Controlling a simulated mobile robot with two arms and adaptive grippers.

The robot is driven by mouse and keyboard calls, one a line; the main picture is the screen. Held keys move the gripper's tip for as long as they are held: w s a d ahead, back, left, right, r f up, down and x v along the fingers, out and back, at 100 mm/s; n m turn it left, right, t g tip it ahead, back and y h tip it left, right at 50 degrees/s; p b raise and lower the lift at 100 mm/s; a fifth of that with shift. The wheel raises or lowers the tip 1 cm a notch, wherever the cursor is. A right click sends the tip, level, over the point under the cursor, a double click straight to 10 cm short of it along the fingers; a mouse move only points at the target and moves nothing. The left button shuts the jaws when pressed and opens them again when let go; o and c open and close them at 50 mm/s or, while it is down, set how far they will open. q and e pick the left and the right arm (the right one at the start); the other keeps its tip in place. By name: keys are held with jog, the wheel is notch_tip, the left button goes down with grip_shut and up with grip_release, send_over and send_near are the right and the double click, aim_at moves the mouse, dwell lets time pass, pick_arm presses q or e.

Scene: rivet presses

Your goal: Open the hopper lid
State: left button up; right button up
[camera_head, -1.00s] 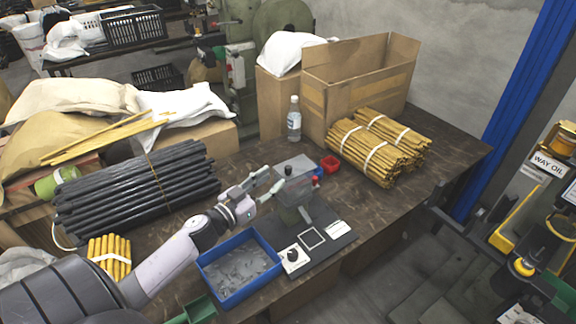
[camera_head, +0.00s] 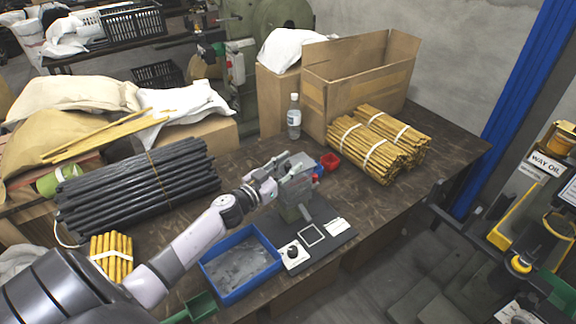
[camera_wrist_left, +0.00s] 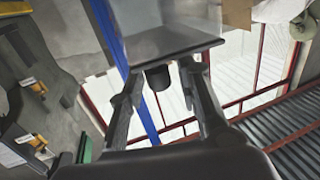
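The press with its grey hopper (camera_head: 294,188) stands on the dark base plate on the bench. The grey lid (camera_head: 296,165) at its top looks tilted up rather than flat; the exact angle is hard to tell. My left gripper (camera_head: 268,184) is at the left side of the hopper, close to the lid. In the left wrist view, a grey tray-like panel (camera_wrist_left: 172,44) is just beyond the fingers, and a dark round knob (camera_wrist_left: 158,78) sits between the spread fingertips (camera_wrist_left: 162,76), with gaps visible. My right gripper is out of view.
A blue tray (camera_head: 272,245) lies in front of the press. A small red bin (camera_head: 330,161) stands just behind it. The bench's right edge is near the press.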

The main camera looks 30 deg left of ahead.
pick_arm(q)
grip_shut()
dwell(0.6)
